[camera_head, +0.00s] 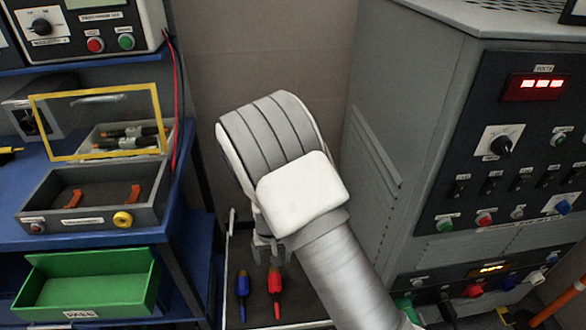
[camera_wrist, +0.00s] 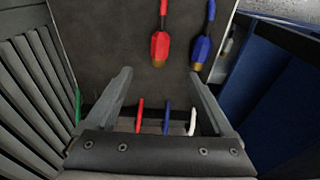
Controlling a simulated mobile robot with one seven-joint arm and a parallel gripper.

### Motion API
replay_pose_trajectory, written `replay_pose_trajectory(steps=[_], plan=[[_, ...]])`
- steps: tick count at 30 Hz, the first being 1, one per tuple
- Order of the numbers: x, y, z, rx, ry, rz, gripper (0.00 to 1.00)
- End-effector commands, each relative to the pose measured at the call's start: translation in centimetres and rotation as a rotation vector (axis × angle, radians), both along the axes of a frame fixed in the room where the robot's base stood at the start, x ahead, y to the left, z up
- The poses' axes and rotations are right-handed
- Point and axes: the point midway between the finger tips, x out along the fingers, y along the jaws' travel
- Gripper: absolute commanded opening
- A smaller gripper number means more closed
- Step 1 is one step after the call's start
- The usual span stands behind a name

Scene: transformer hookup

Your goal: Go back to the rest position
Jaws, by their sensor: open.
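My gripper (camera_head: 268,249) hangs in the middle of the head view, below the white and grey wrist of my arm. In the wrist view my gripper (camera_wrist: 165,97) shows two grey fingers spread apart with nothing between them. A red plug (camera_head: 275,287) and a blue plug (camera_head: 242,289) lie side by side on a dark tray surface (camera_head: 300,305) below my gripper. The wrist view also shows the red plug (camera_wrist: 160,45) and the blue plug (camera_wrist: 202,48), ahead of the fingertips and apart from them.
A grey cabinet (camera_head: 375,160) with dials and sockets stands close on the right. On the left a blue shelf (camera_head: 60,238) holds a grey box with a raised yellow-framed lid (camera_head: 95,95) and a green bin (camera_head: 88,283). Red, blue and white cable ends (camera_wrist: 167,122) show beyond my gripper's base.

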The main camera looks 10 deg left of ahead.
Motion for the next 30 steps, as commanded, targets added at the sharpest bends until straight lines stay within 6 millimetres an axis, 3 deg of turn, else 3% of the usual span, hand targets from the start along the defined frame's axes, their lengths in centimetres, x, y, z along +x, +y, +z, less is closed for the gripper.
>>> replay_pose_trajectory(steps=[5,8,20,30], plan=[[0.2,-0.2,0.8,0.008,-0.001,-0.006,0.87],[0.5,-0.7,2.8,0.029,-0.003,-0.018,0.87],[0.4,-5.5,14.9,0.139,-0.033,-0.08,0.87],[-2.0,-10.9,23.7,0.192,-0.092,-0.112,0.87]])
